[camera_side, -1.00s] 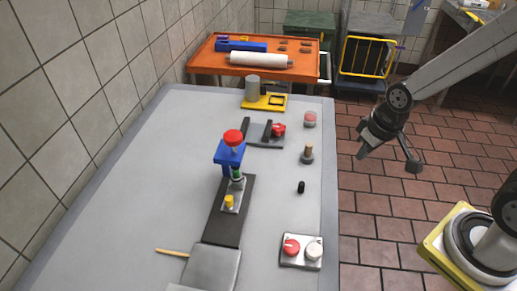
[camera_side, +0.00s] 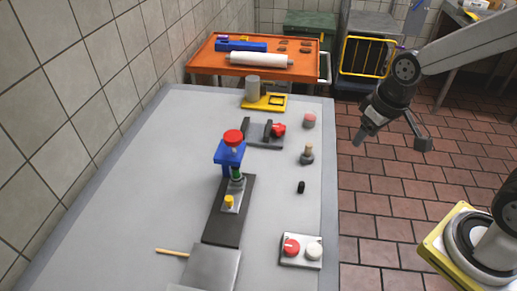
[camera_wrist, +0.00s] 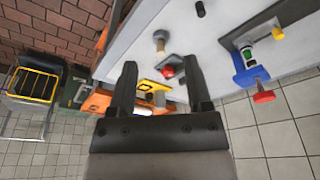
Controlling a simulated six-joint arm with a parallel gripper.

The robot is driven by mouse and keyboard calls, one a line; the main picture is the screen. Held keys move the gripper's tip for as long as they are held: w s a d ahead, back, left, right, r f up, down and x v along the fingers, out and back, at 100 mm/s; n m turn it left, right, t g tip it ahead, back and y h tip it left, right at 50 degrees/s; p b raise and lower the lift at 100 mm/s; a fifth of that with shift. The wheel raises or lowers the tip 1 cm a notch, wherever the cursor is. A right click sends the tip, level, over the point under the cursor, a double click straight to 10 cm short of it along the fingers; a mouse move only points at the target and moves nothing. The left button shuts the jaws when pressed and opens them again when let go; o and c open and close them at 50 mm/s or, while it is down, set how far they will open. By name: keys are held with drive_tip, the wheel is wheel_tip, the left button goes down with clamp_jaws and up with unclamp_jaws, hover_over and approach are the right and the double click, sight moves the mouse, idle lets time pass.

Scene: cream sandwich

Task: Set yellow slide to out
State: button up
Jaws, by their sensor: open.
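A yellow slide (camera_side: 270,102), a flat yellow plate with a square opening, sits at the back of the grey table beside a grey cylinder (camera_side: 252,87). The slide also shows in the wrist view (camera_wrist: 147,88), between my fingers in the picture but well beyond them. My gripper (camera_side: 360,138) hangs in the air to the right of the table, away from the slide. In the wrist view my gripper (camera_wrist: 160,82) is open, with nothing between its fingers.
A blue press with a red top (camera_side: 232,150) stands mid-table. An orange cart (camera_side: 205,68) is behind. The table's left side is clear.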

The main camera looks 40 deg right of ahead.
drive_tip(key=w+a+r+n+g, duration=0.1)
drive_tip(key=w+a+n, duration=0.4)
drive_tip(key=w+a, duration=0.45)
drive_tip(key=n+g, duration=0.2)
drive_tip(key=n, duration=0.5)
hover_over(229, 198)
wheel_tip(229, 198, down, 8)
drive_tip(key=shift+f, duration=0.55)
drive_tip(key=shift+f, duration=0.15)
drive_tip(key=shift+w+f, duration=0.1)
drive_tip(key=shift+f, duration=3.6)
clamp_jaws()
